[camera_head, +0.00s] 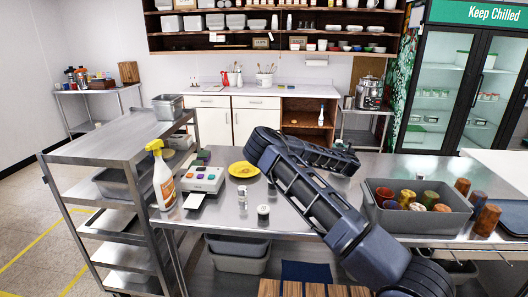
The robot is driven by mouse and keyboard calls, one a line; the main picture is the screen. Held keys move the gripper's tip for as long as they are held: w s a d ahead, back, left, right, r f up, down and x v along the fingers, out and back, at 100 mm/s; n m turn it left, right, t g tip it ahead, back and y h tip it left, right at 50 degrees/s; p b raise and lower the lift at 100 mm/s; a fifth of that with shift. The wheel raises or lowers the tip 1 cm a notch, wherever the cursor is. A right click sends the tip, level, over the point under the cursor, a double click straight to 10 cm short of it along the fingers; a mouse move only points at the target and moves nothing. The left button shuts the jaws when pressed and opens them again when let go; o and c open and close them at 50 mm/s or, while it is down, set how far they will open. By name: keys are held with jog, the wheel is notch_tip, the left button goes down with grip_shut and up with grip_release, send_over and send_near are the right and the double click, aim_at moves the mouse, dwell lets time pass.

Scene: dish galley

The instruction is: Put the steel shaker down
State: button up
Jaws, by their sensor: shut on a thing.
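My dark arm rises from the lower right over the steel table (225,222), bends above its back part and runs back to the right. I cannot make out the steel shaker for sure, in a grip or on the table. A small round thing with a pale top (263,211) sits nearer the front edge.
A spray bottle (163,180), a grey label device (203,179) and a yellow plate (243,169) are on the table's left. A grey bin (388,222) of colored cups stands right of my arm, with several cups beside it. The front left of the table has bare room.

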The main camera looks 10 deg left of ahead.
jog(key=w+a+r+n+g+y, duration=0.2)
jog(key=a+n+y, duration=0.5)
jog(key=a, duration=1.5)
jog(key=s+a+r+n+g+y, duration=0.2)
jog(key=s+a+r+g+y, duration=0.15)
jog(key=a, duration=0.45)
jog(key=s+a+r+n+g+y, duration=0.2)
jog(key=a+r+g, duration=0.15)
jog(key=a, duration=0.35)
jog(key=s+a+r+n+g+y, duration=0.25)
jog(key=a+r, duration=0.25)
jog(key=a, duration=0.3)
jog(key=shift+m, duration=0.35)
jog(key=f, duration=1.9)
jog(key=shift+w+f, duration=0.2)
jog(key=shift+f, duration=0.1)
jog(key=shift+f, duration=0.45)
jog(key=o, duration=1)
